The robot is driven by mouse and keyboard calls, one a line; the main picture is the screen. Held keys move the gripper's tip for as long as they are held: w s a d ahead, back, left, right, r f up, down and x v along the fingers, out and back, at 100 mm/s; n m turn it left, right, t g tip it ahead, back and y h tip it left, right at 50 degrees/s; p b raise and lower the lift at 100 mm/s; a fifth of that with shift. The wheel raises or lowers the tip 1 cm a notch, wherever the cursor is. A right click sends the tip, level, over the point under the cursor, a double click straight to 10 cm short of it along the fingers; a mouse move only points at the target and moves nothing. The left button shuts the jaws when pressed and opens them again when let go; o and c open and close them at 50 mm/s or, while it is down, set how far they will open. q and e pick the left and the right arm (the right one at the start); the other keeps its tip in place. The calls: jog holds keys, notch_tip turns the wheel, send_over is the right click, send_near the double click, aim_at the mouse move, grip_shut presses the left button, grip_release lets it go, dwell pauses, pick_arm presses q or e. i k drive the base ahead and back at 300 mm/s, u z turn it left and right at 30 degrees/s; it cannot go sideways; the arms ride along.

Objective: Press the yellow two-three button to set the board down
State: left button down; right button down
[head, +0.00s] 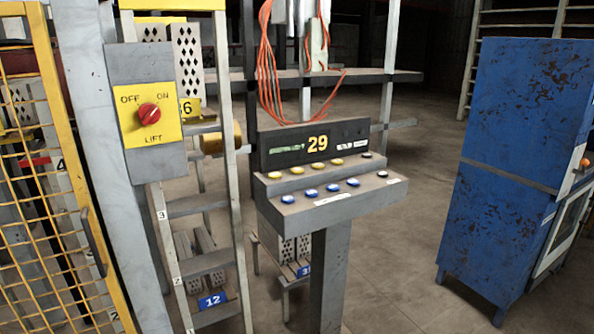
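A grey control console (330,207) stands on a post in the middle of the head view. Its upper step carries a row of several yellow buttons (297,170), with a dark button (367,155) at the right end. The lower step carries several blue buttons (333,187) and another dark one. Any labels on the buttons are too small to read, so I cannot tell which is two-three. Perforated boards stand upright behind the lift box (187,55) and low in the rack (190,252). Neither of my grippers is in view.
A grey lift switch box (148,112) with a red knob stands left of the console. A yellow mesh gate (45,200) is at far left, a blue worn cabinet (515,160) at right. Orange cables (267,65) hang behind. Floor between console and cabinet is clear.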

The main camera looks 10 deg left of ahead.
aim_at(296, 170)
jog(key=z, duration=0.55)
jog(key=k, duration=0.65)
jog(key=z, duration=1)
jog(key=i, duration=1.4)
jog(key=u, duration=0.6)
jog(key=i, duration=1.15)
jog(key=u, duration=1.15)
